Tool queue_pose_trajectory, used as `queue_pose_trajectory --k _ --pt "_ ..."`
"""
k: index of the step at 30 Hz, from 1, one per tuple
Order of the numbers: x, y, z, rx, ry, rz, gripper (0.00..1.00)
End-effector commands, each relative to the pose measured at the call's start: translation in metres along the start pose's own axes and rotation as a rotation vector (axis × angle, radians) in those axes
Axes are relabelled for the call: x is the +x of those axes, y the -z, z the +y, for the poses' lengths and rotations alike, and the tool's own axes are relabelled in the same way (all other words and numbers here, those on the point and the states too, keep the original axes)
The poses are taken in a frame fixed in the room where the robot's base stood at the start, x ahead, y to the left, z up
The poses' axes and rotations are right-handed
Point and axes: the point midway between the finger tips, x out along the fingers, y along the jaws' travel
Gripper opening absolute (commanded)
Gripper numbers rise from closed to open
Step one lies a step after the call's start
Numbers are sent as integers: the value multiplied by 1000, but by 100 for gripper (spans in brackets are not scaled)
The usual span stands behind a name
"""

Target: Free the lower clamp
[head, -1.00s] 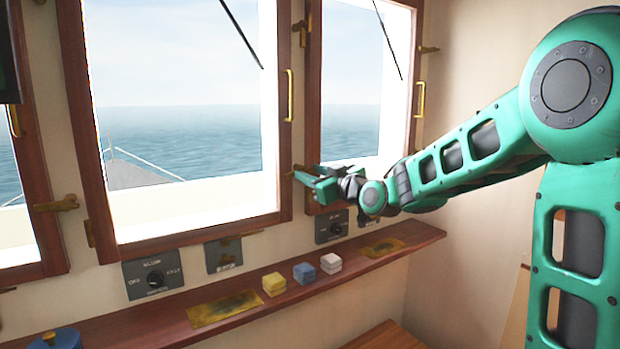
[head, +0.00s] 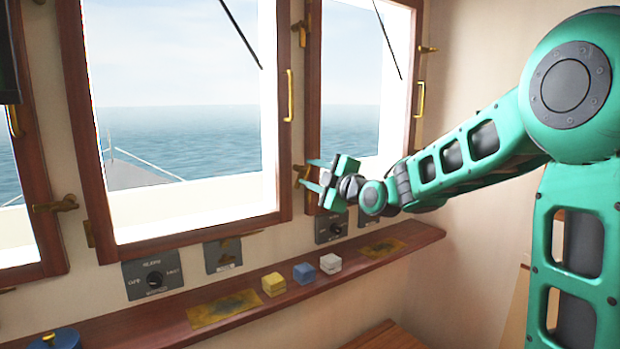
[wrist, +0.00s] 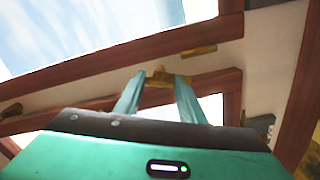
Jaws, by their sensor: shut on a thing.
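The lower clamp (head: 299,169) is a small brass piece on the wall strip between the large middle window and the narrower right window. It also shows in the wrist view (wrist: 159,76), between my two fingertips. My gripper (head: 309,174) is shut on it, with one finger above and one below in the head view. In the wrist view my gripper (wrist: 160,83) has a teal finger on each side of the brass. The fingers partly hide the clamp. An upper brass clamp (head: 299,30) sits higher on the same strip.
Wooden window frames (head: 285,150) stand close around my gripper. Below is a wooden shelf (head: 335,275) with yellow (head: 273,284), blue (head: 304,272) and white (head: 331,263) blocks. Grey switch panels (head: 152,277) are on the wall above it. Another brass clamp (head: 56,204) is at left.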

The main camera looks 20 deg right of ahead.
Motion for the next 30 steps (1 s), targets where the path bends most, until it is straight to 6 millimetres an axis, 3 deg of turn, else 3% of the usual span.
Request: queue_pose_trajectory --k 15,30 --pt "0 1 -5 -340 9 3 14" --pt "0 1 -6 -409 13 4 14"
